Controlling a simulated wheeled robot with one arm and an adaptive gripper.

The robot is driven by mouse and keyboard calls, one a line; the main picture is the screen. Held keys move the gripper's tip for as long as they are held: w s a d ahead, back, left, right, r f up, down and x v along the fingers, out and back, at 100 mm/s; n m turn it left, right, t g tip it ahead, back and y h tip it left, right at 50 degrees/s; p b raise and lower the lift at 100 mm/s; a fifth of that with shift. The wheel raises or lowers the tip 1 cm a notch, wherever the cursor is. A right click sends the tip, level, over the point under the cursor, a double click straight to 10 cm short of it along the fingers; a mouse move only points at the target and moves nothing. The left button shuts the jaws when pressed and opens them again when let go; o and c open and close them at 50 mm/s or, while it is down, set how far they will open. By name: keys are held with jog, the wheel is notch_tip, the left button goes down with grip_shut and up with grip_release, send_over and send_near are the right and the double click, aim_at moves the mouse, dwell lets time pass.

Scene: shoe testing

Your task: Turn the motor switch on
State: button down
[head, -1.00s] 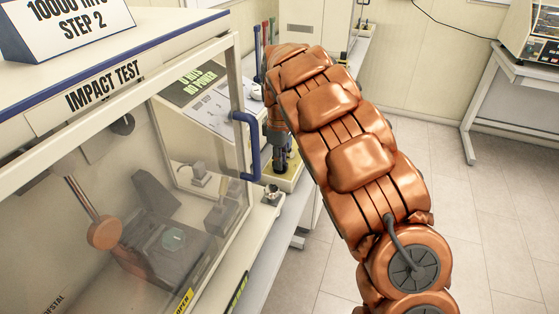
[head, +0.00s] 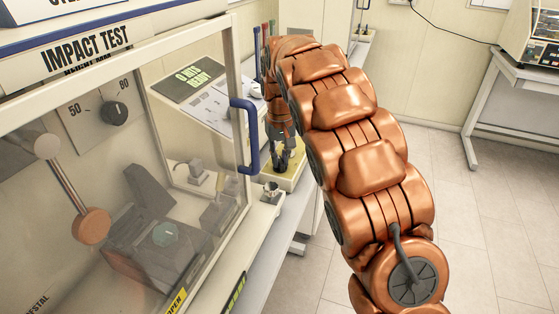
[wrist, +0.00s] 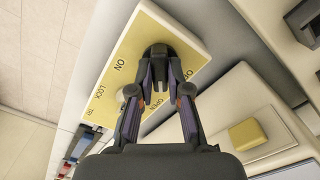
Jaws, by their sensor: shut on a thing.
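My gripper (wrist: 160,78) is shut on a black switch (wrist: 158,49) on a yellow panel (wrist: 136,48). ON is printed to the left of the switch, and a label partly hidden by a finger is to its right. In the head view my gripper (head: 283,158) reaches down to the yellow panel (head: 292,177), beyond the blue handle. My fingers hide most of the switch there. A display (head: 190,78) behind the glass reads 0 HITS READY.
The impact test cabinet (head: 20,88) is at left, with a blue door handle (head: 246,135) jutting out near my arm. Inside are a hammer (head: 91,226) and a dial (head: 114,112). A bench with equipment (head: 535,40) stands at right, with clear floor between.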

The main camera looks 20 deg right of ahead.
aim_at(280, 160)
jog(key=m, duration=0.3)
jog(key=shift+m, duration=0.4)
jog(key=shift+m+b, duration=0.4)
jog(key=shift+m, duration=1.4)
jog(key=c, duration=1.1)
grip_release()
jog(key=shift+r, duration=0.15)
notch_tip(280, 160, up, 12)
jog(key=shift+f, duration=0.1)
